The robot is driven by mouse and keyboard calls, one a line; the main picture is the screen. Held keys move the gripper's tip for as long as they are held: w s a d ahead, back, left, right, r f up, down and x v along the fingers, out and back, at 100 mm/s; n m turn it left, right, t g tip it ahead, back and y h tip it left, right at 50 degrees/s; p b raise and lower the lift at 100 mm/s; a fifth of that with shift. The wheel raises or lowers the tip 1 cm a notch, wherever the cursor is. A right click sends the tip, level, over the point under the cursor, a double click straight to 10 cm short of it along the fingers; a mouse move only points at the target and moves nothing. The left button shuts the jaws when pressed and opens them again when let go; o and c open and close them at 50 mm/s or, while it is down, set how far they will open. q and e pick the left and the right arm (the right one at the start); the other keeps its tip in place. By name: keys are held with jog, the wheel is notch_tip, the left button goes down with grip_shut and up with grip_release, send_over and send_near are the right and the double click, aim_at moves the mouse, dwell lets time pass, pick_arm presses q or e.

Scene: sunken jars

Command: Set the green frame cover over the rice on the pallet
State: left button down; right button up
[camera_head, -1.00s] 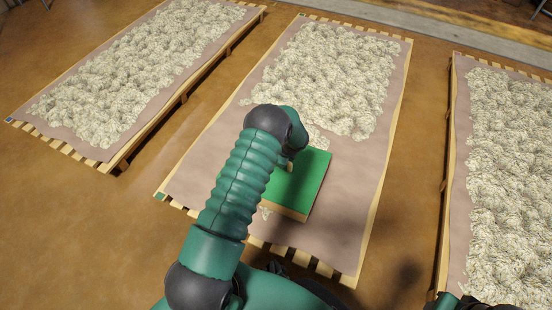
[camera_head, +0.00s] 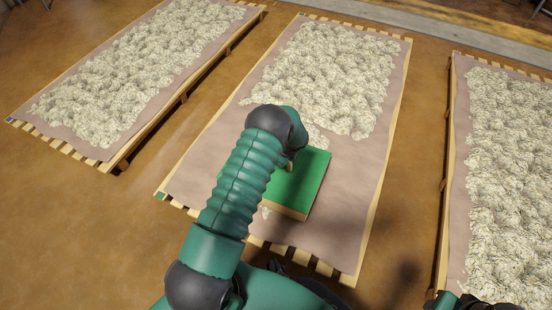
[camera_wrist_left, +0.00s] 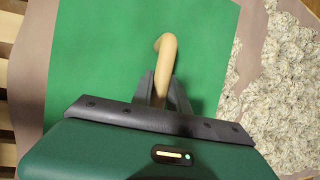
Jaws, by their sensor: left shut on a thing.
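The green frame cover (camera_head: 302,183) is on the near part of the middle pallet (camera_head: 345,245), with a pale wooden edge on its near side. The rice (camera_head: 325,80) covers the far part of the pallet's cloth, and a small bit shows by the cover's near left edge. My arm hides the cover's left part. Whether the cover touches the cloth I cannot tell.
A pallet with rice (camera_head: 135,75) lies at the left, and another (camera_head: 515,170) at the right. Brown floor (camera_head: 425,150) runs between the pallets. Bare cloth (camera_head: 345,195) lies to the right of the cover.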

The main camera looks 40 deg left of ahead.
pick_arm(q)
jog(key=c, duration=2)
grip_release()
jog(key=shift+c, duration=0.2)
jog(key=o, duration=0.8)
jog(key=shift+o, duration=0.2)
jog(key=shift+f, duration=0.1)
jog(key=p+v, duration=0.9)
jog(key=v, duration=0.7)
jog(key=shift+d+r, duration=0.15)
jog(key=shift+r, duration=0.2)
jog(key=shift+s, duration=0.1)
